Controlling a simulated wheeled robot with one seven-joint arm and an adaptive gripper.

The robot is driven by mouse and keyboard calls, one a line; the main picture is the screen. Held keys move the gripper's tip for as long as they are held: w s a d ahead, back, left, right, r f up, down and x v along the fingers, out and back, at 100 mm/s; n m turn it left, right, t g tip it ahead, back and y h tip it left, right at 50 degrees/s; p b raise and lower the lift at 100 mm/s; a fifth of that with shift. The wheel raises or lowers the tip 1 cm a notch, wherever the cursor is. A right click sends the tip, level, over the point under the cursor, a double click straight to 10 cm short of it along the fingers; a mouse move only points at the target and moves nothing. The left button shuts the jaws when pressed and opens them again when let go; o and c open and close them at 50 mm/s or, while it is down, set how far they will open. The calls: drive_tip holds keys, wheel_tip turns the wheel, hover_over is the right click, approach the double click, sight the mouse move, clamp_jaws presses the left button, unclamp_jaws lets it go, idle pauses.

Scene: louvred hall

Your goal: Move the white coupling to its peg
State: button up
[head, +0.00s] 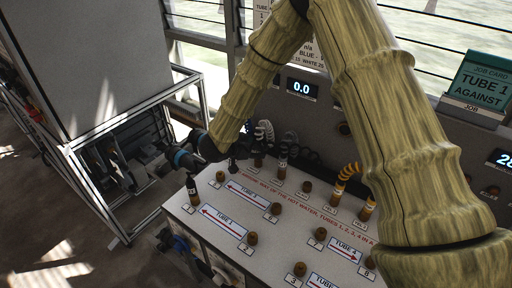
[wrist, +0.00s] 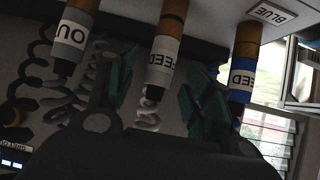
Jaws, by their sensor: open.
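The white coupling (wrist: 162,72), a white band marked "FEED" with a black end, is in the middle of the wrist view on a brown peg. The view is upside down, so it hangs from the top. My gripper (wrist: 158,88) is open, one teal finger on each side of the coupling, with gaps visible. In the head view my gripper (head: 236,163) is small and dark at the back of the bench. I cannot tell the white coupling apart there. No peg label reading white is legible.
A grey coupling (wrist: 70,40) and a blue coupling (wrist: 242,80) flank the white one closely. Coiled hoses (head: 265,132) rise behind. The bench (head: 285,235) bears several brown pegs and tube labels. A job card (head: 482,80) reads "TUBE 1 AGAINST".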

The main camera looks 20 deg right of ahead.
drive_tip(key=r+p, duration=0.1)
drive_tip(key=s+a+r+p, duration=0.1)
drive_tip(key=r, duration=0.1)
drive_tip(key=r+p, duration=0.1)
drive_tip(key=shift+s+a+r, duration=0.2)
drive_tip(key=shift+a, duration=0.2)
drive_tip(key=v, duration=1.2)
